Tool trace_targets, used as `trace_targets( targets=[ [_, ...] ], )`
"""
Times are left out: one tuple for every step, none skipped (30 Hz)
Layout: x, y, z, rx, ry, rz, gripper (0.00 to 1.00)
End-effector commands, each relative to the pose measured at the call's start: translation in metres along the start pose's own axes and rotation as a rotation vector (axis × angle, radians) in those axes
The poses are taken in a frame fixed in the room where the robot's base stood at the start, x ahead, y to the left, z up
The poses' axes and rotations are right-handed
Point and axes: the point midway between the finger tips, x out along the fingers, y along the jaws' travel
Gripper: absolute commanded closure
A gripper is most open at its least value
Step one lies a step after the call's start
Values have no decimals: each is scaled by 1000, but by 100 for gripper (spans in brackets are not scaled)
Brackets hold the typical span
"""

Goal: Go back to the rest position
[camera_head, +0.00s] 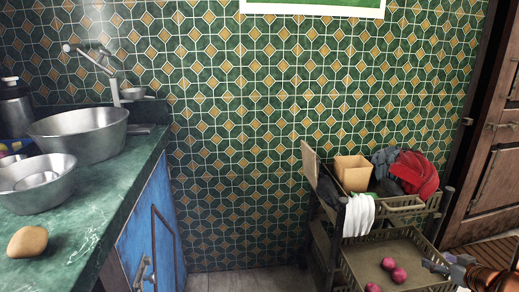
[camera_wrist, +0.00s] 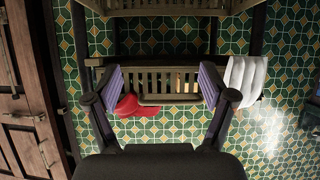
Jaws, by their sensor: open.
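My gripper (camera_wrist: 163,78) is open in the wrist view. Its two dark fingers with purple pads stand wide apart, with nothing held between them. Behind the gap is the slatted basket (camera_wrist: 160,77) of the trolley. A red cloth (camera_wrist: 140,104) shows beyond the left finger, and a white cloth (camera_wrist: 241,77) hangs to the right of the right finger. I cannot tell the distance from the fingers to the basket.
The trolley (camera_head: 411,210) stands against the tiled wall, with a cardboard box (camera_head: 352,173) on top and red onions (camera_head: 398,275) below. A wooden door (camera_head: 494,175) is at right. The green counter (camera_head: 100,208) at left holds metal bowls (camera_head: 78,134) and a brown roundish item (camera_head: 27,241).

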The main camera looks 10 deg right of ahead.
Motion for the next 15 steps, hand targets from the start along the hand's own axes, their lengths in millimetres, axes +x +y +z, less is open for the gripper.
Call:
trace_targets(
  targets=[
    [-3,0,-20,-20,-12,22,18],
    [-4,1,-31,-33,-22,40,18],
    [-6,4,-46,-50,-42,74,18],
    [-8,5,-58,-64,-57,98,18],
    [-10,6,-71,-77,-74,126,18],
    [-14,6,-88,-93,-97,164,18],
    [-18,7,-101,-105,-116,195,18],
    [-21,6,-113,-114,-133,222,18],
    [-27,5,-127,-122,-160,258,18],
    [-31,3,-139,-129,-175,282,18],
    [-37,1,-150,-134,-195,308,18],
    [-43,-3,-163,-138,-217,338,18],
    [-49,-6,-173,-140,-237,361,18],
    [-55,-10,-184,-141,-252,382,18],
    [-64,-16,-197,-142,-276,409,18]
  ],
)
